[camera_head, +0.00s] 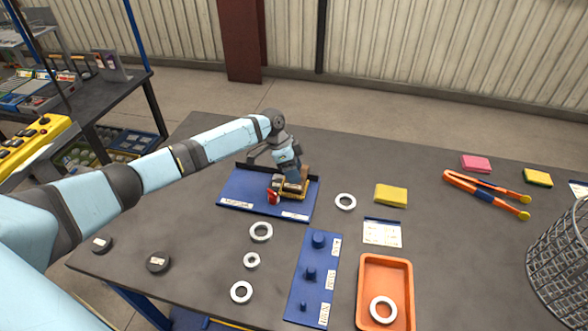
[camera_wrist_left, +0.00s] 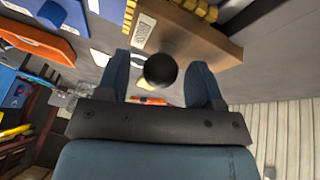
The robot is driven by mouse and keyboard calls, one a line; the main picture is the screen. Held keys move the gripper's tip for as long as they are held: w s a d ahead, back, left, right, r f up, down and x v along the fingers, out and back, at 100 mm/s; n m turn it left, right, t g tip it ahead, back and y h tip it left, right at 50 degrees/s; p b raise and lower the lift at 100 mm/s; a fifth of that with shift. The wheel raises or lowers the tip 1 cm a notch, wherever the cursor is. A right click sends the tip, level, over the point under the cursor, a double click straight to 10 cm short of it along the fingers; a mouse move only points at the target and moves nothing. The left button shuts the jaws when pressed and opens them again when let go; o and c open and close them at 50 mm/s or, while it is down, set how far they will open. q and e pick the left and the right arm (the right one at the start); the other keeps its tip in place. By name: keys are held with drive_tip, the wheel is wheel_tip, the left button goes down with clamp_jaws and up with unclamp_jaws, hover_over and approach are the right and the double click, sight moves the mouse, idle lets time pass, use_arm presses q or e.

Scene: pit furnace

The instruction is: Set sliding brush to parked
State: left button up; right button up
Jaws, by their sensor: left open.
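The sliding brush (camera_head: 303,178), a brown wooden block with yellow bristles, stands on a blue board (camera_head: 245,185) left of the table's middle. It sits towards the board's right side. The board has white labels at its front left and front right; I cannot read them. My left gripper (camera_head: 288,172) is over the brush and hides part of it. In the left wrist view the brush's wooden block (camera_wrist_left: 190,35) shows beyond a black round knob (camera_wrist_left: 160,70). The open fingers stand on either side of the knob, with gaps visible. My right gripper is not in view.
White rings (camera_head: 261,224) lie in front of the board. A blue peg board (camera_head: 300,290) and an orange tray (camera_head: 370,270) holding a ring are nearer. Yellow sponge (camera_head: 391,195), orange tongs (camera_head: 480,189) and wire basket (camera_head: 560,250) stand to the right.

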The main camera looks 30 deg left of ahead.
use_arm(q)
clamp_jaws()
drive_tip(key=s+a, duration=0.1)
drive_tip(key=a, duration=0.4)
drive_tip(key=s+a, duration=0.1)
drive_tip(key=a, duration=0.3)
drive_tip(key=s+a, duration=0.1)
drive_tip(key=a, duration=0.4)
drive_tip(key=shift+s+a+p, duration=0.35)
drive_tip(key=shift+p, duration=0.05)
unclamp_jaws()
drive_tip(key=b+v, duration=0.1)
drive_tip(key=v, duration=1.2)
drive_tip(key=shift+r+b, duration=0.3)
drive_tip(key=shift+r, duration=0.1)
